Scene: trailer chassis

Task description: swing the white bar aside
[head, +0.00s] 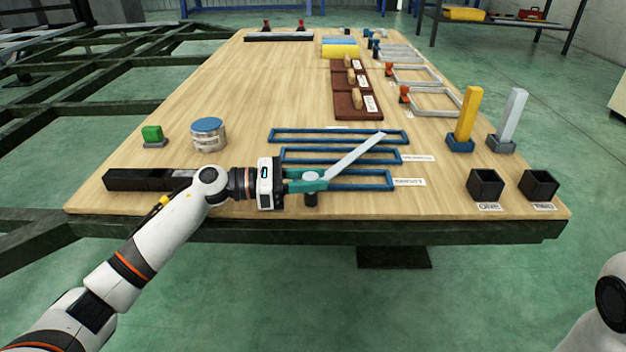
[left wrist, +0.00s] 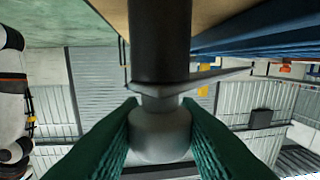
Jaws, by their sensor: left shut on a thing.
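The white bar (head: 355,157) slants over the blue frames in the head view, its far end up and to the right. Its near end meets a pale round knob (head: 311,177) above a short black post (head: 311,199). My left gripper (head: 308,181) comes in from the left, its teal fingers shut on this knob. In the left wrist view the fingers lie on both sides of the knob (left wrist: 160,135), the black post (left wrist: 160,40) stands beyond it, and the thin bar (left wrist: 215,76) runs to the right. My right gripper is out of view.
Blue rectangular frames (head: 338,136) lie under and behind the bar. Two black square cups (head: 485,185) stand at the right front. The table's middle left is clear.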

